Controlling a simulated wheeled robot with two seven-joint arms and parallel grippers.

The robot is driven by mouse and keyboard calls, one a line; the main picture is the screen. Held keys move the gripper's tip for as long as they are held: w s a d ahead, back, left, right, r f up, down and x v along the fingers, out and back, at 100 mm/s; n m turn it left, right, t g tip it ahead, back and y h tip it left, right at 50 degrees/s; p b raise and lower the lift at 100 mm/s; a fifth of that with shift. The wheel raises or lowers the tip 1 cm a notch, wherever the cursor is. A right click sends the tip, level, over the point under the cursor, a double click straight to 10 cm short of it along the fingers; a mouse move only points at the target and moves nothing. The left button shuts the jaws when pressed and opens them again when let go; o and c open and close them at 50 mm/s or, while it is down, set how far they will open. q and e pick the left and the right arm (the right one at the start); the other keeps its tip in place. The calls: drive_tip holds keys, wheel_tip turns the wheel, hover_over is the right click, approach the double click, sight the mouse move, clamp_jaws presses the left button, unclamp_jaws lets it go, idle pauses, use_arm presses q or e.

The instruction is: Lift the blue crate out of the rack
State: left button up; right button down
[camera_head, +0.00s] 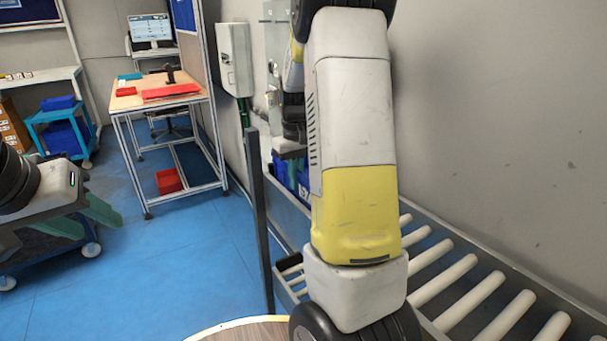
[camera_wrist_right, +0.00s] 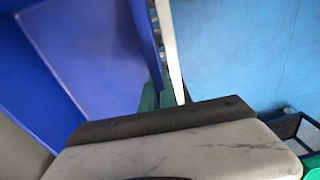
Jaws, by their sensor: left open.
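A blue crate (camera_head: 281,172) shows partly behind my right arm in the head view, at the far part of the roller conveyor; most of it is hidden. In the right wrist view the blue crate (camera_wrist_right: 85,55) fills the upper left. My right gripper (camera_wrist_right: 163,97) has its green fingers close together at the crate's edge; whether they grip it is unclear. In the head view this gripper is mostly hidden by my arm. My left gripper (camera_head: 100,226) is open and empty at the left, away from the crate.
The roller conveyor (camera_head: 465,296) runs along the right wall, with a dark upright post (camera_head: 260,222) on its left. A workbench (camera_head: 155,100) with red items stands at the back. A blue cart (camera_head: 52,115) stands at the left. Blue floor between is clear.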

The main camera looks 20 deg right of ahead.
drive_tip(key=shift+r, duration=0.15)
drive_tip(key=shift+r, duration=0.25)
wheel_tip(320, 180, up, 3)
drive_tip(key=shift+s+r, duration=0.1)
drive_tip(key=s+a+r, duration=0.1)
drive_tip(key=s+a, duration=0.3)
drive_tip(key=s, duration=1.1)
drive_tip(key=shift+s, duration=0.15)
drive_tip(key=shift+r, duration=0.25)
drive_tip(key=shift+a, duration=0.2)
